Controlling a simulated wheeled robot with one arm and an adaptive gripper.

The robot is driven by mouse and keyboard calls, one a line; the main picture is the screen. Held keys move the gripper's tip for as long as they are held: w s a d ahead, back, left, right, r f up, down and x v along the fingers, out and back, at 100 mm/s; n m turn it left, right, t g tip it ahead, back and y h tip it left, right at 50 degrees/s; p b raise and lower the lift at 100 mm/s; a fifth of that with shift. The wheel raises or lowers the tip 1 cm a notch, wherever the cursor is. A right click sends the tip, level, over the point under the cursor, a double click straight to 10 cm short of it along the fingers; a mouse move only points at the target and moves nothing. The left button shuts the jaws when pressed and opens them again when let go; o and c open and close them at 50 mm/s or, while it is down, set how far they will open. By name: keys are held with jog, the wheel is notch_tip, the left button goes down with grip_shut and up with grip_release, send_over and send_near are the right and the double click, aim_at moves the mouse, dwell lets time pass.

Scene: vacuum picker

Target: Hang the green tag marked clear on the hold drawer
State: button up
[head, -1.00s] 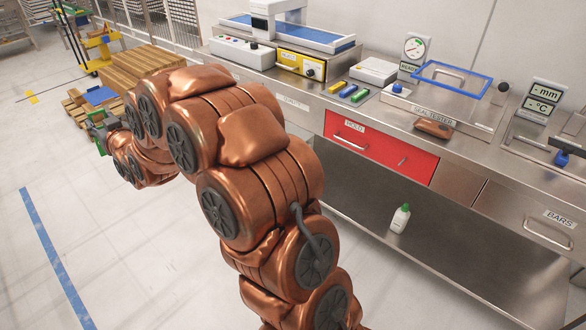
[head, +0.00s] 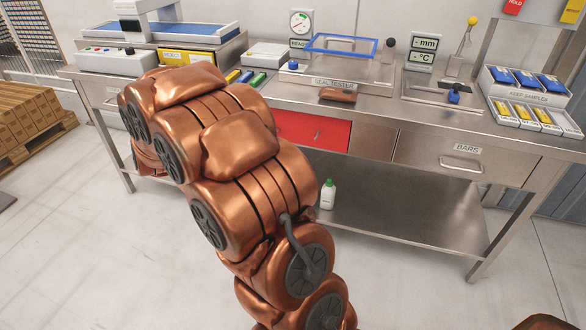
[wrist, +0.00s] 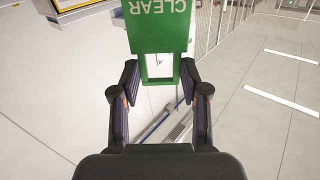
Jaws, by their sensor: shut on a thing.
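The green tag marked CLEAR (wrist: 158,28) is held between the fingertips of my gripper (wrist: 160,85) in the wrist view. Its lettering appears upside down there, and its slotted end points toward my gripper. The red hold drawer (head: 312,131) is under the bench in the head view, shut, with its left part and label hidden behind my arm. My gripper and the tag are hidden behind my arm in the head view. The wrist view shows floor below the tag, so it is apart from the drawer.
The steel bench (head: 376,107) carries a leak tester with a blue-framed lid (head: 340,46) and a brown object (head: 337,95). A green-capped white bottle (head: 328,194) stands on the lower shelf. A BARS drawer (head: 462,160) is at right. The floor in front is open.

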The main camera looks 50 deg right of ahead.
jog(key=s+d+f+m+g+h+b, duration=0.35)
jog(key=s+d+f+b, duration=0.3)
jog(key=d, duration=0.45)
jog(key=s+d+f+m+g+h+b, duration=0.3)
jog(key=s+d+f+h+b, duration=0.25)
jog(key=d+b, duration=0.4)
jog(key=s+d+f+m+g+h+b, duration=0.1)
jog(key=s+d+f+m+g+b, duration=0.25)
jog(key=s+d+f+b, duration=0.45)
jog(key=s+d+f+m+g+h+b, duration=0.25)
jog(key=s+d+g+b, duration=0.2)
jog(key=s, duration=0.55)
jog(key=w+d+f+p, duration=0.1)
jog(key=w+d+f, duration=0.1)
jog(key=d, duration=0.7)
jog(key=shift+w+d+n+y, duration=0.2)
jog(key=shift+w+n+y, duration=0.15)
jog(key=shift+w, duration=0.25)
jog(key=shift+f, duration=0.1)
jog(key=o, duration=1.1)
